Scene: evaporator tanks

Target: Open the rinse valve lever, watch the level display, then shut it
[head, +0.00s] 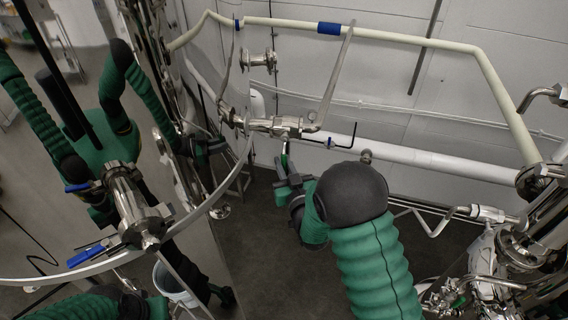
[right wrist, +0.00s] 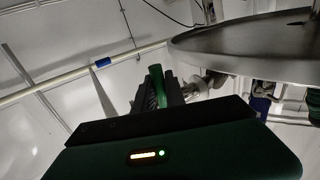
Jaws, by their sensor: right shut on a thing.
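The rinse valve lever, a thin green handle (head: 284,158), hangs below a steel valve (head: 287,124) on the pipework by the wall in the head view. My right gripper (head: 286,178) reaches up to it from below and is shut on its lower part. In the right wrist view, a green piece (right wrist: 156,84), seemingly the lever's grip, stands between the dark fingers of my right gripper (right wrist: 162,95). The jaws partly hide the lever. My left gripper is not seen directly. I cannot make out a level display in either view.
A polished steel tank (head: 190,245) fills the left and mirrors my green arms. Blue-handled valves (head: 85,256) show there. A cream pipe (head: 400,37) and a white pipe (head: 420,158) run along the wall. Steel fittings (head: 515,250) crowd the right. Floor (head: 270,270) shows below my arm.

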